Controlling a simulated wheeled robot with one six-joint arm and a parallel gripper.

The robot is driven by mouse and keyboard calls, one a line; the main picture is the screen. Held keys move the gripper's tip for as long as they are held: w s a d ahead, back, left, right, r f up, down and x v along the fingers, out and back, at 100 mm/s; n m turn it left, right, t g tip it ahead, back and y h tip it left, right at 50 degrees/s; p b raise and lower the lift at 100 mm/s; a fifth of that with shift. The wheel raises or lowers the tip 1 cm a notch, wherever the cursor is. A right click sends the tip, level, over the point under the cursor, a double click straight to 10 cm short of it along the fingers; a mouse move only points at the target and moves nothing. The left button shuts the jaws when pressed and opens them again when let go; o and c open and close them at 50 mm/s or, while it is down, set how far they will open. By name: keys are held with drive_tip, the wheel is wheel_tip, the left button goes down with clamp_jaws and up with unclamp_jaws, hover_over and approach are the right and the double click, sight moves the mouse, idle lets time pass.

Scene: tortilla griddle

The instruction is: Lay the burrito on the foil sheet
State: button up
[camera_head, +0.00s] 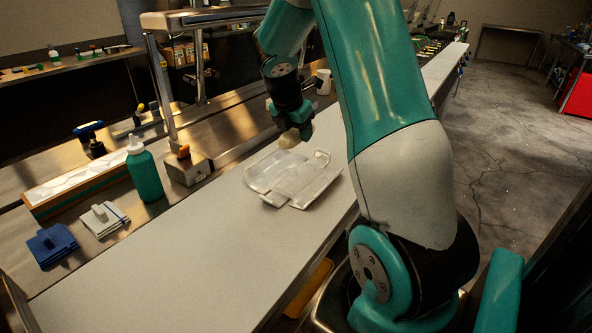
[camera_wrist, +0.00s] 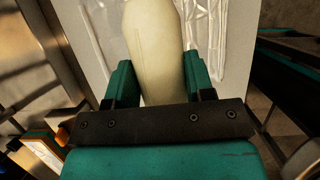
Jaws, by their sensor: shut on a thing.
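The burrito (camera_wrist: 155,45) is a pale, rounded roll between the two fingers of my gripper (camera_wrist: 152,85) in the wrist view. In the head view my gripper (camera_head: 294,130) points down, and the burrito (camera_head: 289,140) shows below its fingers. My gripper is shut on it. The foil sheet (camera_head: 290,178) is a crumpled, silvery piece on the pale counter. The burrito is over or near its far edge and looks held above the counter. In the wrist view part of the foil sheet (camera_wrist: 204,30) shows beside and behind the burrito, which hides some of it.
The pale counter (camera_head: 170,262) is clear to the front left of the foil. A green squeeze bottle (camera_head: 145,175), a small metal box (camera_head: 186,168), a white cloth item (camera_head: 103,219) and a blue item (camera_head: 51,245) stand along the left. A white mug (camera_head: 323,82) stands behind my gripper.

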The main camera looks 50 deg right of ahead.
sight(301, 177)
wheel_tip(301, 177, down, 12)
drive_tip(key=shift+s+f+p, duration=0.1)
drive_tip(key=shift+p, duration=0.4)
drive_tip(key=shift+f, duration=0.15)
drive_tip(key=o, duration=1)
